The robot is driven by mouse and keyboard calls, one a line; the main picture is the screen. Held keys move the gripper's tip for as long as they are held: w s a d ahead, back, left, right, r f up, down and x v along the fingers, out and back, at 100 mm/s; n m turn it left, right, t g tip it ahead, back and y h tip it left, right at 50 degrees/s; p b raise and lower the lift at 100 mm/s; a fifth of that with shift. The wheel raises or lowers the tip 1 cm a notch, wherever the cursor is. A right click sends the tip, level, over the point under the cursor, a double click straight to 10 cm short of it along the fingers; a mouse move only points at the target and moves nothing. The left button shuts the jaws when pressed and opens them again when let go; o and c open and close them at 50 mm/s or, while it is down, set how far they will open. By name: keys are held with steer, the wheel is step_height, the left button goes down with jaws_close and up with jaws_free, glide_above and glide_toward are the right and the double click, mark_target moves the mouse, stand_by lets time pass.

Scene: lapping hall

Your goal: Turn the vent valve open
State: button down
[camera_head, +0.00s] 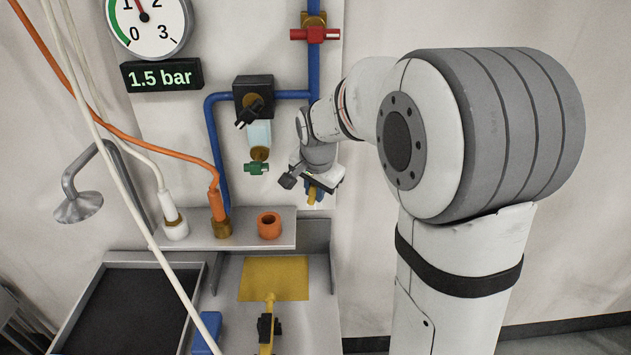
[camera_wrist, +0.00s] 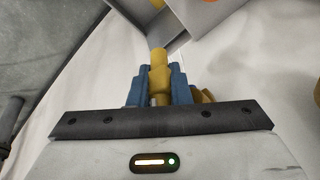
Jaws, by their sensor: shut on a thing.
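A valve with a yellow handle (camera_head: 311,196) sits low on the wall panel, below the blue pipe. No label shows on it, so I cannot confirm that it is the vent valve. My gripper (camera_head: 317,189) is at this handle and partly hides it. In the wrist view, the blue fingers of my gripper (camera_wrist: 159,88) are shut on the yellow handle (camera_wrist: 159,68), one finger on each side. Another yellow-brown part (camera_wrist: 204,96) shows beside the right finger. How far the valve is turned cannot be seen.
A red valve handle (camera_head: 315,34) is higher on the blue pipe (camera_head: 314,68). A green handle (camera_head: 257,168) is left of my gripper. A gauge (camera_head: 147,22) hangs above a "1.5 bar" display (camera_head: 161,75). An orange ring (camera_head: 269,225) stands on the shelf (camera_head: 248,240). Hoses cross the left side.

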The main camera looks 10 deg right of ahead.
steer(key=shift+h, duration=0.8)
steer(key=shift+g, duration=0.3)
steer(key=c, duration=1.3)
jaws_free()
steer(key=shift+c, duration=0.2)
steer(key=b+v, duration=0.1)
steer(key=v, duration=0.6)
steer(key=shift+s+a+r+b, duration=0.2)
steer(key=shift+r+b, duration=0.1)
steer(key=s+d+f+n+y, duration=0.1)
steer(key=s+f+n, duration=0.2)
steer(key=s, duration=0.8)
steer(key=s+d+f+n+y, duration=0.1)
steer(key=s+f+n, duration=0.2)
steer(key=s, duration=0.9)
steer(key=n, duration=0.3)
steer(key=shift+f, duration=0.3)
